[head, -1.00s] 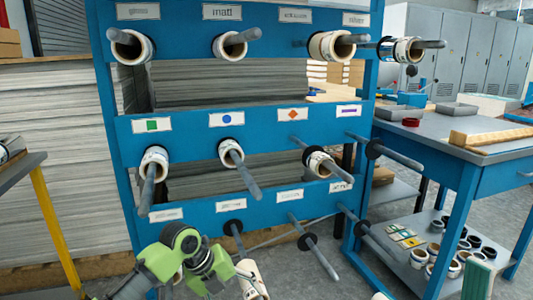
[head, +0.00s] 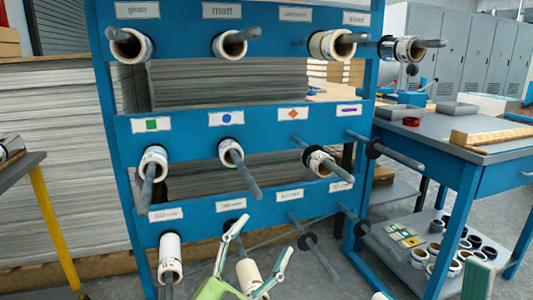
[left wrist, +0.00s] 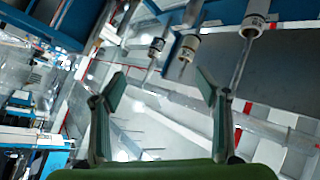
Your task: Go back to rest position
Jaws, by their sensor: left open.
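My left gripper (head: 261,242) is in the lower middle of the head view, its pale green fingers spread and pointing up. In the left wrist view the same gripper (left wrist: 160,93) shows open, with nothing between its pads. A white roll (head: 248,272) appears beside the gripper, partly hidden by it; I cannot tell whether they touch. Another white roll (head: 170,250) sits on the bottom-left peg of the blue rack (head: 190,122).
Rolls sit on the upper and middle pegs, which jut toward me. Some lower pegs (head: 313,246) are bare. A blue-framed table (head: 505,155) stands right, with several small rolls on its lower shelf (head: 400,265). A grey table with a yellow leg (head: 52,215) stands left.

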